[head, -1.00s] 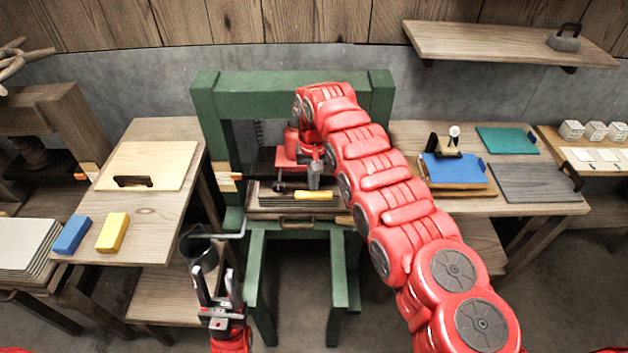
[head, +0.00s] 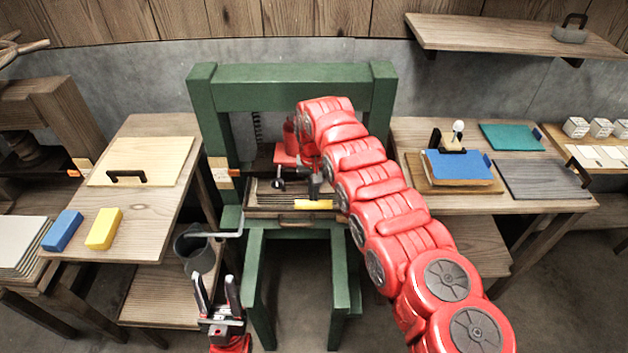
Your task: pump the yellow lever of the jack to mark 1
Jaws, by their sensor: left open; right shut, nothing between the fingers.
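The jack (head: 288,150) is red and sits inside the green press frame (head: 290,76), partly hidden behind my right arm. Its yellow lever (head: 314,204) sticks out toward me, low and roughly level, over the dark stack on the press bed. My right gripper (head: 315,186) is shut and empty, pointing down just above the lever; it looks close to or touching it, but I cannot tell which. My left gripper (head: 217,292) is open and empty, low in front of the press on the left. I cannot read mark 1.
A grey pot (head: 198,252) hangs at the press's left, just beyond my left gripper. The left table (head: 150,228) holds a pale board, a blue block (head: 62,230) and a yellow block (head: 103,228). The right table (head: 410,133) holds boards and a blue pad (head: 457,165).

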